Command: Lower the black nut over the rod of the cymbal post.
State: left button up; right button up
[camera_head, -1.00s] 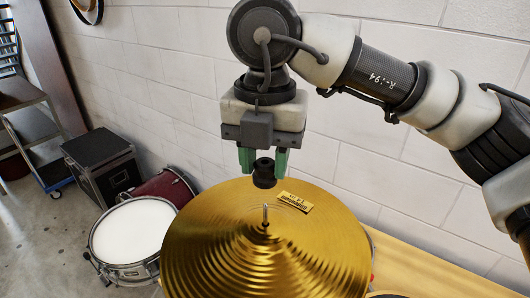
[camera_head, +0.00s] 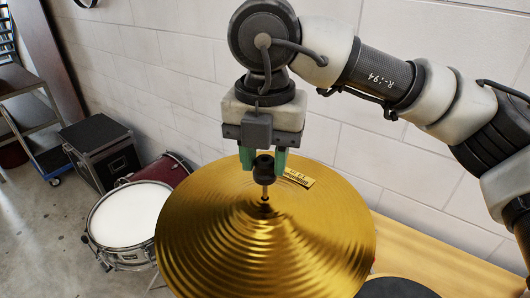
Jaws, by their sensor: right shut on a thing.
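My right gripper (camera_head: 263,161) hangs pointing down above the cymbal, its green-tipped fingers shut on the black nut (camera_head: 264,169). The large gold cymbal (camera_head: 300,245) fills the lower middle of the view. The thin metal rod (camera_head: 265,192) of the cymbal post stands up from the cymbal's centre. The nut sits in line above the rod, its underside at the rod's visible upper end. I cannot tell whether the rod's tip is inside the nut or just below it. My left gripper is not in view.
A snare drum with a white head (camera_head: 130,212) and a dark red drum (camera_head: 164,171) stand left of the cymbal. A black case (camera_head: 102,150) and a metal cart (camera_head: 30,118) are further left. A white block wall (camera_head: 440,165) rises close behind the gripper. A wooden bench top (camera_head: 425,255) shows at right.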

aim_at(265, 178)
jog(key=shift+f+b, duration=0.8)
jog(key=shift+f, duration=0.2)
jog(key=shift+f+b, duration=1)
jog(key=shift+f, duration=0.05)
jog(key=o, duration=1)
jog(key=shift+r, duration=0.1)
